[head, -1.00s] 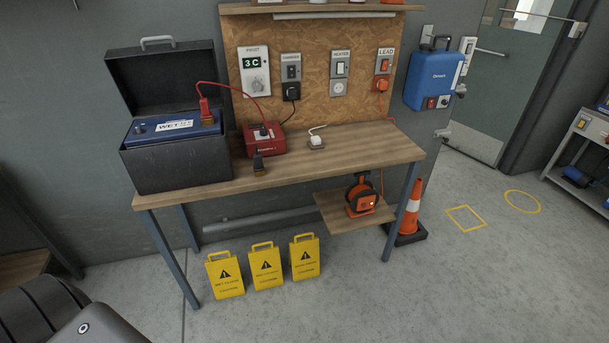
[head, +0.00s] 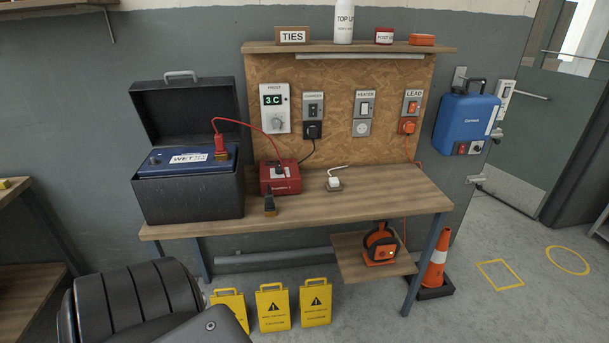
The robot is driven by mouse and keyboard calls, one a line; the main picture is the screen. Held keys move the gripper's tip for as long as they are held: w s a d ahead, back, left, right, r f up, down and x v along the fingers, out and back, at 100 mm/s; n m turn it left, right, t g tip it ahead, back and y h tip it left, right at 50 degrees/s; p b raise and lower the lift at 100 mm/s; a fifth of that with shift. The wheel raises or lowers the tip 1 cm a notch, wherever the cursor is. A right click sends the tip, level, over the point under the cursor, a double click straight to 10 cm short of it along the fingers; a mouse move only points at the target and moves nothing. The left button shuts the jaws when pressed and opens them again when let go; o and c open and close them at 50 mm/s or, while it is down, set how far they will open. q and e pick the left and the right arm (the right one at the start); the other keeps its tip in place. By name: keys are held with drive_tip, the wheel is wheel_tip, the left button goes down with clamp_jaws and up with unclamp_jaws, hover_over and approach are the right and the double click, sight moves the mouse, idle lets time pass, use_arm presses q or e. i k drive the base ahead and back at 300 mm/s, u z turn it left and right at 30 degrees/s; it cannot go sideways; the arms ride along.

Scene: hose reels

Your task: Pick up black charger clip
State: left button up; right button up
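The black charger clip (head: 270,205) lies on the workbench just in front of the red charger (head: 280,178), near the front edge. It looks dark with a brownish end; any lead on it is too small to make out. A red clip (head: 220,150) stands on the right end of the blue battery (head: 180,160), joined by a red cable to the charger. The battery sits in an open black box (head: 190,203) on the left of the bench. Neither gripper shows; only a dark link of my arm is in view at lower left.
The wooden workbench (head: 390,192) has free room at its right end. A white plug (head: 334,183) lies right of the charger. Yellow warning signs (head: 272,308) stand below. An orange reel (head: 380,245) sits on the low shelf, beside a traffic cone (head: 435,262).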

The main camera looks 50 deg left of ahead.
sight(269, 207)
drive_tip(key=z, duration=0.1)
drive_tip(key=i, duration=0.75)
drive_tip(key=u, duration=0.9)
drive_tip(key=i, duration=0.45)
drive_tip(key=u, duration=0.5)
